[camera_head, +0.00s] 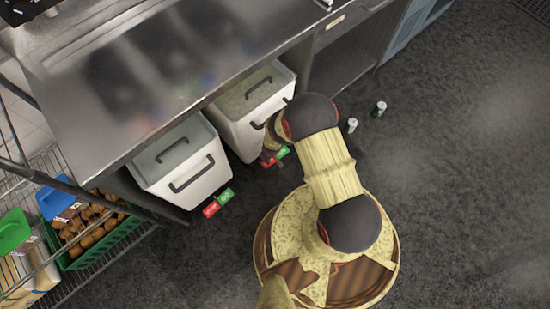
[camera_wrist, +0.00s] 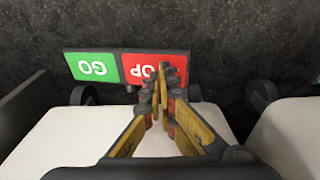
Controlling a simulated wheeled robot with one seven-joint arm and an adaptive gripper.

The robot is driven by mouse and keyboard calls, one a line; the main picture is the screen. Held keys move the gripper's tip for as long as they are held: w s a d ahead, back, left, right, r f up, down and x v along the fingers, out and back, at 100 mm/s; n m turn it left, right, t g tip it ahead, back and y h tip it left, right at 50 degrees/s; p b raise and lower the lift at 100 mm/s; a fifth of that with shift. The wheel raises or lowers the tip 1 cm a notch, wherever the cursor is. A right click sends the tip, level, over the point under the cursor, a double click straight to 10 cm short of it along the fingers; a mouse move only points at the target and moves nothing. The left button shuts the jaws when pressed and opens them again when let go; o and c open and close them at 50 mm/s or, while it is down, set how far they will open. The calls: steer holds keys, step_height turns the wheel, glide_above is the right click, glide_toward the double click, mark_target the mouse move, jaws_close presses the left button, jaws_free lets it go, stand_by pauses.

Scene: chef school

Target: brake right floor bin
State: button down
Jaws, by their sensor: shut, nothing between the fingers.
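The right floor bin (camera_head: 232,130) is a white box with dark handles, standing under the steel counter. Its green GO pedal (camera_head: 283,152) shows at the foot of its front; the red STOP pedal beside it is largely hidden by my gripper (camera_head: 270,157) in the head view. In the wrist view, the green GO pedal (camera_wrist: 94,67) and red STOP pedal (camera_wrist: 140,69) appear upside down, side by side. My gripper (camera_wrist: 165,78) is shut and empty, with its fingertips over the right part of the red pedal, hiding some letters. Whether they touch it I cannot tell.
The left floor bin (camera_head: 172,187), with its own red and green pedals (camera_head: 218,203), stands to the left. Two small cans (camera_head: 365,117) stand on the floor to the right. A wire rack with a green crate (camera_head: 105,247) is at lower left. Floor at right is clear.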

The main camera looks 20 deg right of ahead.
steer(key=shift+f, duration=1.2)
stand_by(0.6)
steer(key=shift+r+p, duration=2.8)
steer(key=shift+r, duration=0.75)
